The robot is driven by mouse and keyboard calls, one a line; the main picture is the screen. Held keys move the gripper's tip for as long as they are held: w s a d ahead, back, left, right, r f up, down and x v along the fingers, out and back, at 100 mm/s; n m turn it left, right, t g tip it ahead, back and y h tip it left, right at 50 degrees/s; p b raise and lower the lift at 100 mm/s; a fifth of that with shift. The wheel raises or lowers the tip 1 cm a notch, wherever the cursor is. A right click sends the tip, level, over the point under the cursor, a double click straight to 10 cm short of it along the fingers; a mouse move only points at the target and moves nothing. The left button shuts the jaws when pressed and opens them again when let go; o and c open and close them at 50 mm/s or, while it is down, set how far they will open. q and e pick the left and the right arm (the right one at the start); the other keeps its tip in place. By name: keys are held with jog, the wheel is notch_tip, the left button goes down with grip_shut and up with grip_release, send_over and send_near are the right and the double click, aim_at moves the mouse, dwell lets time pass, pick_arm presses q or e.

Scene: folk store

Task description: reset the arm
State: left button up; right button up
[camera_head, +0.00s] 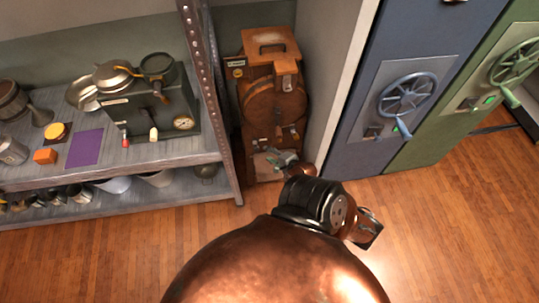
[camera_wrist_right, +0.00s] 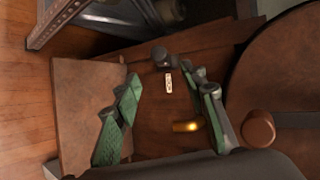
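My right gripper (camera_head: 283,163) is at the foot of the brown wooden machine (camera_head: 272,103), which stands in the gap between the shelf and the white wall. In the right wrist view my right gripper (camera_wrist_right: 162,80) has its green fingers spread wide, with nothing between the pads. Behind the fingers are the machine's brown front, a small pale label (camera_wrist_right: 168,83), a dark knob (camera_wrist_right: 159,56) and a brass knob (camera_wrist_right: 187,126). I cannot tell whether the fingers touch the machine. My left gripper is not in view.
A grey metal shelf (camera_head: 205,148) on the left holds a dark box with a gauge (camera_head: 160,110), pans and a purple mat (camera_head: 85,148). Blue (camera_head: 400,95) and green (camera_head: 508,68) cabinets with wheel handles stand on the right. The wooden floor (camera_head: 450,230) in front is clear.

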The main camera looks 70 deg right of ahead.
dwell(0.3)
jog(key=s+a+f+n+g+y, duration=0.1)
jog(key=s+a+f+n+g, duration=0.1)
jog(key=s+a+f+n, duration=0.3)
jog(key=s+a+f+n+g+y, duration=0.2)
jog(key=s+a+f+n, duration=0.4)
jog(key=a+f, duration=0.6)
jog(key=s+a+f+n+g+y, duration=0.1)
jog(key=s+a+f+n+g, duration=0.2)
jog(key=f, duration=1)
jog(key=s+a+n, duration=0.3)
jog(key=a+n, duration=0.1)
jog(key=a, duration=0.1)
jog(key=shift+s+a+y, duration=0.2)
jog(key=shift+y, duration=0.1)
jog(key=s+a+f+n+g, duration=0.1)
jog(key=s+a+n, duration=0.1)
jog(key=s+a+f+n+g, duration=0.1)
jog(key=s+a+f+n, duration=0.1)
jog(key=s+a+n, duration=0.1)
jog(key=s+a+f+n+g, duration=0.1)
jog(key=s+a+n, duration=0.1)
jog(key=s+n, duration=0.1)
jog(key=shift+s+a+f+y, duration=0.15)
jog(key=shift+a+y, duration=0.15)
jog(key=shift+a, duration=0.05)
jog(key=shift+c, duration=0.3)
